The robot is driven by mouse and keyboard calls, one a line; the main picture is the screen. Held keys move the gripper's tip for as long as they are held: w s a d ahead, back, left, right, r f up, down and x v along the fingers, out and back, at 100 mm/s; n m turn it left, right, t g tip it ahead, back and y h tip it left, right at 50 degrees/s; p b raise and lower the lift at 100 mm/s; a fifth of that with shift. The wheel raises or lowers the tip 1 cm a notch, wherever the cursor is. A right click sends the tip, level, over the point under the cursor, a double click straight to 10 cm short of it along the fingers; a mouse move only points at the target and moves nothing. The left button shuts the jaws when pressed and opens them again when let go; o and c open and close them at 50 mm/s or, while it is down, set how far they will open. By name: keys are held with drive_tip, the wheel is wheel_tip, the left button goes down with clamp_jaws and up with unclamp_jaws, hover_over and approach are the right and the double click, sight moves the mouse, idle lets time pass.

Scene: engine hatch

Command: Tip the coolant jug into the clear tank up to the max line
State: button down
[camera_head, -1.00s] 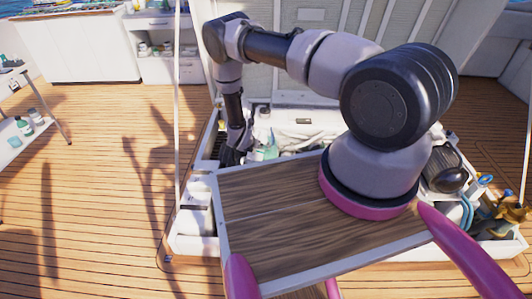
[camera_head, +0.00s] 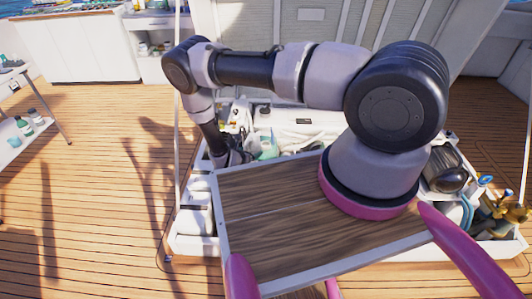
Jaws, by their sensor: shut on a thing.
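My gripper (camera_head: 236,158) is low at the left part of the open engine hatch, at the end of my downward-bent forearm. It is small and partly hidden behind the wooden board in front. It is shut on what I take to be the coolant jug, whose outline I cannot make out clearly. A pale container with teal colour (camera_head: 267,147) shows just right of the gripper. I cannot tell whether it is the jug or the clear tank. The max line and any liquid level are too small to see.
White engine parts (camera_head: 300,125) fill the hatch behind the board. A dark round part (camera_head: 445,168) and brass fittings (camera_head: 507,212) are at the right. A shelf at far left holds several bottles (camera_head: 24,126). The deck (camera_head: 95,190) on the left is clear.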

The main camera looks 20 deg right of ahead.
sight(250, 144)
wheel_tip(250, 144, up, 4)
drive_tip(key=t+h, duration=0.2)
drive_tip(key=shift+a+r+t, duration=0.1)
drive_tip(key=shift+r+t, duration=0.1)
drive_tip(key=shift+t, duration=0.2)
drive_tip(key=shift+r+t+h, duration=0.4)
drive_tip(key=shift+r, duration=0.45)
